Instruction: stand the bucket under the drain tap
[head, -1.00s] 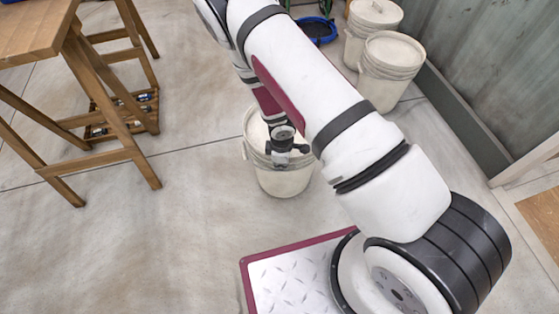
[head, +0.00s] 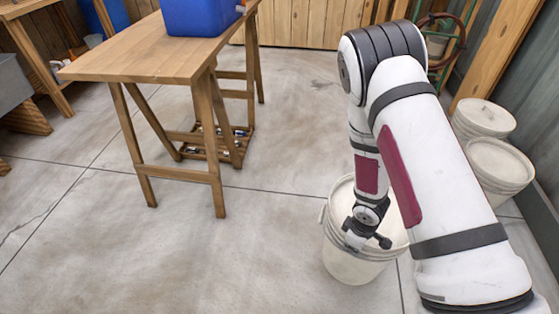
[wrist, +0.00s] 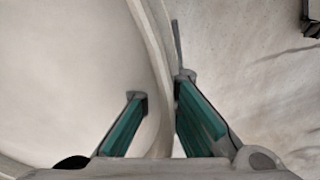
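The open cream bucket (head: 352,268) is in the lower right of the head view, right of the trestle table, upright. My gripper (head: 362,235) is at its near-left rim. A blue container (head: 195,18) stands on the table, cut by the top edge. A small fitting (head: 240,9) on its right side may be the drain tap.
The trestle table (head: 135,62) has splayed legs and a low crate (head: 215,140) beneath. Two lidded buckets (head: 500,165) stand by the right wall. A grey basin (head: 10,80) is at far left. The floor between table and bucket is clear.

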